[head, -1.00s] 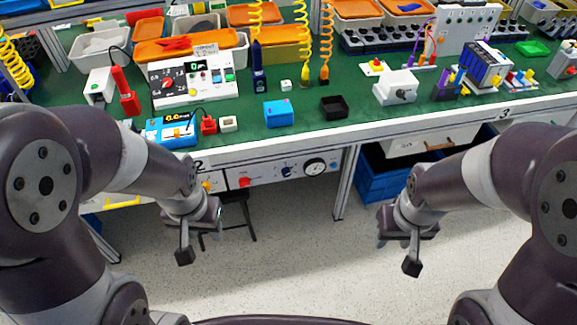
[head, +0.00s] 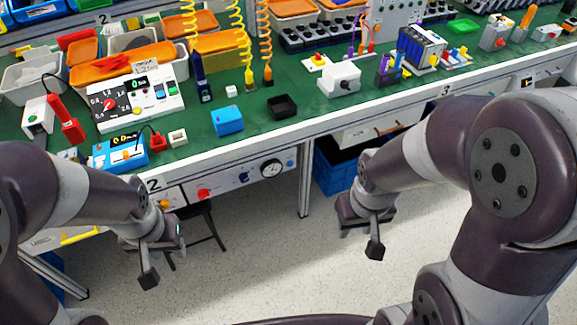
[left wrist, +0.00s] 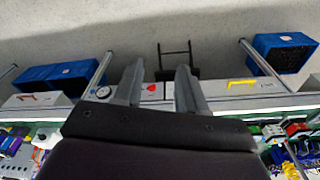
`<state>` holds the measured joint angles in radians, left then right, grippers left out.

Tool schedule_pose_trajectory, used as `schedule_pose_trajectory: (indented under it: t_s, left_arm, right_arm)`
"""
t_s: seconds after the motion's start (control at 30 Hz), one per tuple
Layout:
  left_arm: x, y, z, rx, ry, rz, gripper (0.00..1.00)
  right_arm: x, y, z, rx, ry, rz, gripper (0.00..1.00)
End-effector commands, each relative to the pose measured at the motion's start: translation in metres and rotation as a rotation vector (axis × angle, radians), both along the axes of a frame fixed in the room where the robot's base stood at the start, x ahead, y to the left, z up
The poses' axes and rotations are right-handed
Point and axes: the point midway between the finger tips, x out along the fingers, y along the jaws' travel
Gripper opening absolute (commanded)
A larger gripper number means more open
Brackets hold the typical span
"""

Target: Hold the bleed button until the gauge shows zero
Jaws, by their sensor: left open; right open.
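The round white gauge (head: 272,168) with a dark rim is on the white panel under the bench edge; its needle is too small to read. Left of it on that panel are a blue knob (head: 243,178), a red knob (head: 203,193) and a small yellow part (head: 164,203); I cannot tell which is the bleed button. My left gripper (head: 163,262) is open and empty, below and in front of the panel's left end. Its spread fingers (left wrist: 158,88) show in the left wrist view, with the red knob between them in the picture. My right gripper (head: 362,238) is open and empty, right of the panel.
The green bench top (head: 215,148) holds a switch box (head: 137,100), a blue meter (head: 119,152), a blue box (head: 228,120) and a black tray (head: 283,106). A dark stool (head: 207,228) stands under the panel. A bench leg (head: 305,175) and blue crates (head: 335,175) are right of it.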

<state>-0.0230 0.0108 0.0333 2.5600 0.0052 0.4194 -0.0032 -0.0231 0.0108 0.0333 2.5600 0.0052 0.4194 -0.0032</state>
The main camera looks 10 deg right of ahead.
Motion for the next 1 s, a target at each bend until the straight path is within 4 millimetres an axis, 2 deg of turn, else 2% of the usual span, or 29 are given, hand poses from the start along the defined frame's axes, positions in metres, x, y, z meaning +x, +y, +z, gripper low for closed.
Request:
schedule_pose_trajectory:
  t_s: [0.4, 0.47, 0.53, 0.57, 1.0]
  left_arm:
    - [0.0, 0.0, 0.0, 0.0, 0.0, 0.0, 0.4]
    - [0.0, 0.0, 0.0, 0.0, 0.0, 0.0, 0.24]
    - [0.0, 0.0, 0.0, 0.0, 0.0, 0.0, 0.01]
    - [0.0, 0.0, 0.0, 0.0, 0.0, 0.0, 0.0]
    - [0.0, 0.0, 0.0, 0.0, 0.0, 0.0, 0.0]
  right_arm:
    - [0.0, 0.0, 0.0, 0.0, 0.0, 0.0, 0.43]
    - [0.0, 0.0, 0.0, 0.0, 0.0, 0.0, 0.43]
    - [0.0, 0.0, 0.0, 0.0, 0.0, 0.0, 0.43]
    - [0.0, 0.0, 0.0, 0.0, 0.0, 0.0, 0.43]
    - [0.0, 0.0, 0.0, 0.0, 0.0, 0.0, 0.43]
